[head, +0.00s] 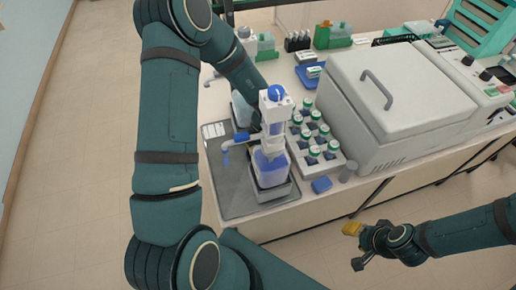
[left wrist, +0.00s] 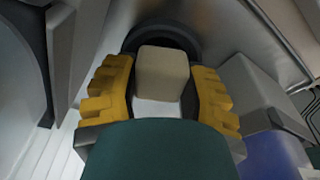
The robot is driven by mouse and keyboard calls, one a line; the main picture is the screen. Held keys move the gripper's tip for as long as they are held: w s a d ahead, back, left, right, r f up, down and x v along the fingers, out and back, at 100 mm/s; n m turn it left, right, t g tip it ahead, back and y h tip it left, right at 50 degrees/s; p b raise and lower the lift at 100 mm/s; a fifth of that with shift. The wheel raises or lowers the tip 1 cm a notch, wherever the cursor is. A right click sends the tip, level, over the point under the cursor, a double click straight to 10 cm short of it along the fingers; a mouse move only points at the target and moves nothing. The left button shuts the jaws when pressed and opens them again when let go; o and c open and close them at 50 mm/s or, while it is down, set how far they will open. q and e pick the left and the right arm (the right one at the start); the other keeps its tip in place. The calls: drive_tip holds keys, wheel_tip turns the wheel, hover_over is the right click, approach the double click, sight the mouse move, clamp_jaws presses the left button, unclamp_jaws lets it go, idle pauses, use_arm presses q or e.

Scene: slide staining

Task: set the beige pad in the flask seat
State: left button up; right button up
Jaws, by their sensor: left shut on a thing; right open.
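The beige pad (left wrist: 162,75) is in the left wrist view, between the two yellow fingers of my left gripper (left wrist: 163,95), which is shut on it. A dark round ring (left wrist: 163,33), possibly the flask seat, shows just behind the pad. I cannot tell whether the pad touches it. In the head view my left gripper and the pad are hidden behind the white dispenser (head: 273,128). My right gripper (head: 356,246) is open and empty, over the floor in front of the bench.
A grey tray (head: 226,185) holds the dispenser and a container of blue liquid (head: 270,168). Beside it are a rack of green-capped bottles (head: 335,165), a small blue block (head: 321,185) and a grey cylinder (head: 348,171). A large lidded machine (head: 400,95) fills the bench to the right.

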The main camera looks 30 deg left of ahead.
use_arm(q)
drive_tip(key=o, duration=0.9)
wheel_tip(320, 180, up, 12)
drive_tip(key=w, duration=0.1)
drive_tip(key=shift+w+d, duration=0.25)
drive_tip(key=shift+w, duration=0.15)
drive_tip(key=shift+f, duration=0.1)
